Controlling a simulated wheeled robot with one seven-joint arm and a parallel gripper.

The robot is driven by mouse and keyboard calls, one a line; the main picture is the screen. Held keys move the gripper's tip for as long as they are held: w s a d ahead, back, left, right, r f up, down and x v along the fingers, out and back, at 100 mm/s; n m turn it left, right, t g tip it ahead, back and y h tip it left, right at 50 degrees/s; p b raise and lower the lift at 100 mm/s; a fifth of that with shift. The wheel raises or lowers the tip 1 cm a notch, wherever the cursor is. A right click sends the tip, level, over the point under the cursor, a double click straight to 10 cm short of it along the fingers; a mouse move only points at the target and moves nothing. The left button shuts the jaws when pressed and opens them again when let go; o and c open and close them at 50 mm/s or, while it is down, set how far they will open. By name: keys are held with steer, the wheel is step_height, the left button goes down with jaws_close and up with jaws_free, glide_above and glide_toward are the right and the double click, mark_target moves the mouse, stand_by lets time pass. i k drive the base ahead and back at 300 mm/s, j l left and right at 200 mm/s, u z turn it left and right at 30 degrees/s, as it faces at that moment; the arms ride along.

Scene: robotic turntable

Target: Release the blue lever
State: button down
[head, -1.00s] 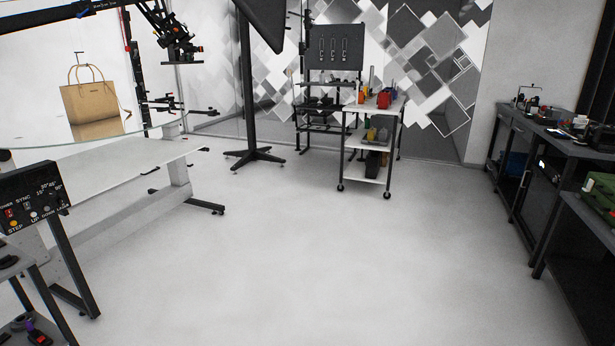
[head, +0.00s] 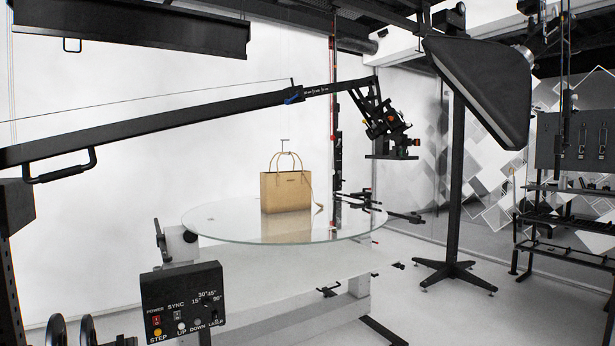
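A small blue lever (head: 293,97) sits on the long black boom arm (head: 180,123), close to where the boom meets its thinner front section. It is small in the head view, so its exact position is hard to tell. A camera head (head: 388,125) hangs from the right end of the boom. My gripper is not in view.
A round glass turntable (head: 220,225) carrying a tan handbag (head: 287,192) stands below the boom. A control box (head: 183,301) stands in front of it. A softbox light (head: 480,85) on a black stand (head: 455,200) is at the right. Clear floor shows at lower right.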

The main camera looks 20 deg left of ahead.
mark_target(300, 94)
steer(key=i+u, duration=0.45)
steer(key=i+l+u, duration=0.2)
steer(key=i+u, duration=0.2)
steer(key=i+l+u, duration=1.35)
steer(key=l, duration=0.2)
steer(key=k, duration=0.1)
